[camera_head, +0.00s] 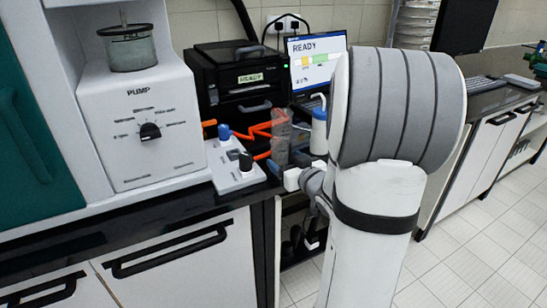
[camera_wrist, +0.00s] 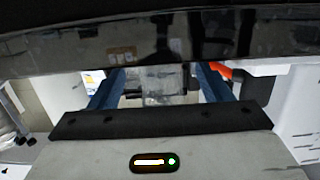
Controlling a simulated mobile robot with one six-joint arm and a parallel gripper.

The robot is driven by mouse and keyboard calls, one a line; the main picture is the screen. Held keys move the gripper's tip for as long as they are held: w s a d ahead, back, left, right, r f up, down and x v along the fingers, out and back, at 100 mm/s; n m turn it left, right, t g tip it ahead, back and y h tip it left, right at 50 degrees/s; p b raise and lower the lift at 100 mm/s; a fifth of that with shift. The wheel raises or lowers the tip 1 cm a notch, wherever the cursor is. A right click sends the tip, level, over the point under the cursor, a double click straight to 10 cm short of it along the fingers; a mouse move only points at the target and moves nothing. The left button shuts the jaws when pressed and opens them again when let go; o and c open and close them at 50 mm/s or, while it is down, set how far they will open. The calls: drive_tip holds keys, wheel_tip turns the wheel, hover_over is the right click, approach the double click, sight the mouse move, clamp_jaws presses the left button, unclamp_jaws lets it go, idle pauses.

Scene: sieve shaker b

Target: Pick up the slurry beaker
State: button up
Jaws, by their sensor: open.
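A clear, greyish vessel that looks like the slurry beaker (camera_head: 281,136) stands at the right end of the bench, beside orange tubing. In the wrist view, a clear vessel (camera_wrist: 158,76) shows between the two blue fingers of my gripper (camera_wrist: 157,84). The fingers are apart, with a finger on each side of it in the picture. I cannot tell whether either finger touches it. A dark band covers the upper part of the wrist view and hides what lies above. In the head view my arm covers much of the right side.
A white pump (camera_head: 150,125) with a glass jar (camera_head: 130,48) on top stands at left. A white bottle (camera_head: 319,135) and a laptop (camera_head: 317,68) are close by.

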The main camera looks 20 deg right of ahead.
sight(277, 152)
drive_tip(key=w, duration=0.6)
drive_tip(key=shift+w+a+f, duration=0.1)
drive_tip(key=shift+f, duration=0.25)
drive_tip(key=shift+c, duration=0.4)
drive_tip(key=c, duration=1)
drive_tip(key=shift+r, duration=0.1)
